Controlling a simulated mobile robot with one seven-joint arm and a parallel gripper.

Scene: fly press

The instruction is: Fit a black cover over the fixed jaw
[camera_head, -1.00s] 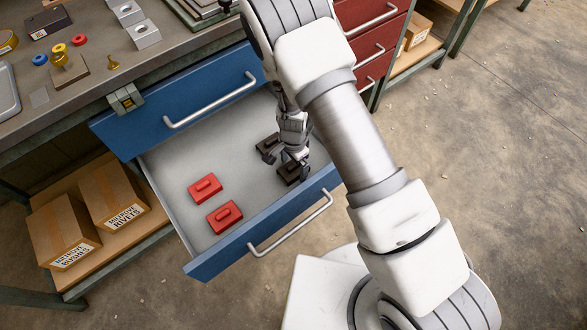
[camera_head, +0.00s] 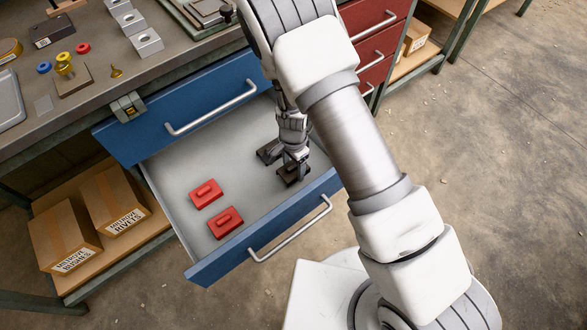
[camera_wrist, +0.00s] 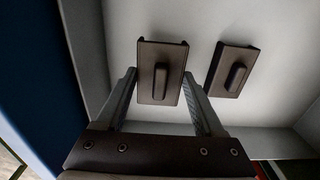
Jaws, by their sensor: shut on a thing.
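Two black covers, each a plate with a raised grip, lie in the open lower drawer (camera_head: 170,165). My gripper (camera_head: 292,160) reaches down into the drawer over the front black cover (camera_head: 288,178). In the wrist view my gripper (camera_wrist: 160,76) has one finger on each side of this cover (camera_wrist: 146,60) and is shut on it. The other black cover (camera_wrist: 233,70) lies just to its right there, apart from the fingers; it also shows in the head view (camera_head: 266,154). I cannot make out the fixed jaw for certain. A small metal clamp-like piece (camera_head: 127,107) sits at the bench's front edge.
Two red covers (camera_head: 206,194) (camera_head: 225,222) lie in the drawer to the left. The drawer's front wall (camera_head: 222,262) and the shut blue drawer (camera_head: 190,120) above bound the space. The bench top (camera_head: 105,75) holds metal blocks and small parts.

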